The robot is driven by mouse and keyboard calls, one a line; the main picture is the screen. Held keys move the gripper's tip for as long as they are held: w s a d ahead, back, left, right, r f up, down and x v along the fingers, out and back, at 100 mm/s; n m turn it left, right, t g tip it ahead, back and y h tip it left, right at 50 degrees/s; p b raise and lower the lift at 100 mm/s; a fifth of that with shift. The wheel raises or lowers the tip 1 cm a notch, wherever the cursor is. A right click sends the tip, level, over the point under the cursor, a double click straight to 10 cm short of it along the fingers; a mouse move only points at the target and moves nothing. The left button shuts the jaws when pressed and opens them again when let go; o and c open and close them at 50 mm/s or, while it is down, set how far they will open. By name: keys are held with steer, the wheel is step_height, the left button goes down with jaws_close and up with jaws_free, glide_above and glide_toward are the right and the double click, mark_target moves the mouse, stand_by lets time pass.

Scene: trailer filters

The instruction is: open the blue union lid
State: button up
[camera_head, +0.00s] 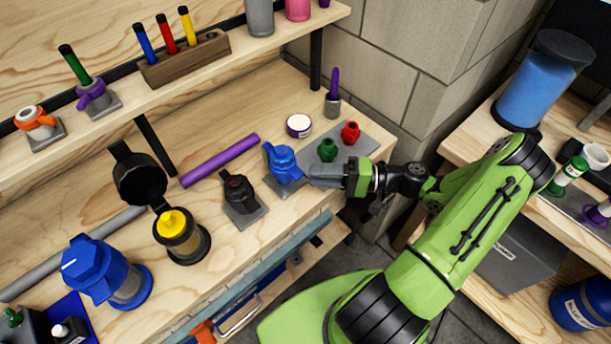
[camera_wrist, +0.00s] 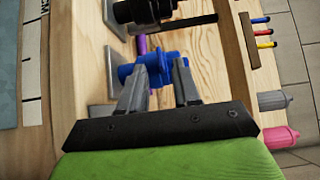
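The blue union (camera_head: 283,166) stands on a small grey plate near the right end of the workbench, its lid on top with a stub pointing left. It also shows in the wrist view (camera_wrist: 155,68), beyond and between the two grey fingers. My gripper (camera_head: 312,174) reaches in from the right, its fingers pointing left at the union. In the wrist view my gripper (camera_wrist: 163,68) has its fingers apart, with the blue lid showing in the gap. I cannot tell whether either finger touches it.
A black union (camera_head: 240,190) stands left of the blue one, and a purple rod (camera_head: 220,160) lies behind. Green (camera_head: 327,149) and red (camera_head: 350,132) fittings stand on a grey plate close behind my gripper. A shelf (camera_head: 200,75) runs above the bench.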

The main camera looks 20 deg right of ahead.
mark_target(288, 165)
steer(key=x, duration=0.3)
steer(key=shift+w+a, duration=0.15)
steer(key=shift+a, duration=0.2)
jaws_close()
stand_by(1.1)
